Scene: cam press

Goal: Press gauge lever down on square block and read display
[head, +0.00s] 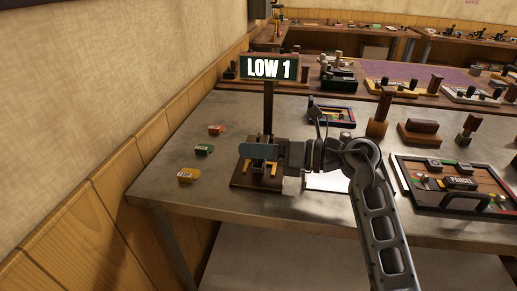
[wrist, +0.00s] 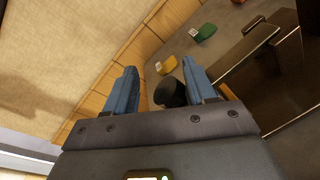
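The gauge's display (head: 267,68) reads "LOW 1" on a post (head: 268,108) at the back of a dark wooden base (head: 242,182). My gripper (head: 243,150) is over this base in the head view and covers most of the lever and whatever lies under it. In the wrist view my gripper (wrist: 160,70) has its two blue fingers apart. A dark round knob (wrist: 170,93), apparently the lever's end, shows between them, close to the right finger and apart from the left. I cannot make out a square block under the lever.
Tagged red (head: 216,129), green (head: 204,150) and yellow (head: 188,176) pieces lie left of the gauge on the metal table (head: 180,203). A wall stands farther left. A framed panel (head: 455,185), wooden stamps (head: 380,115) and a white sheet (head: 328,181) are to the right.

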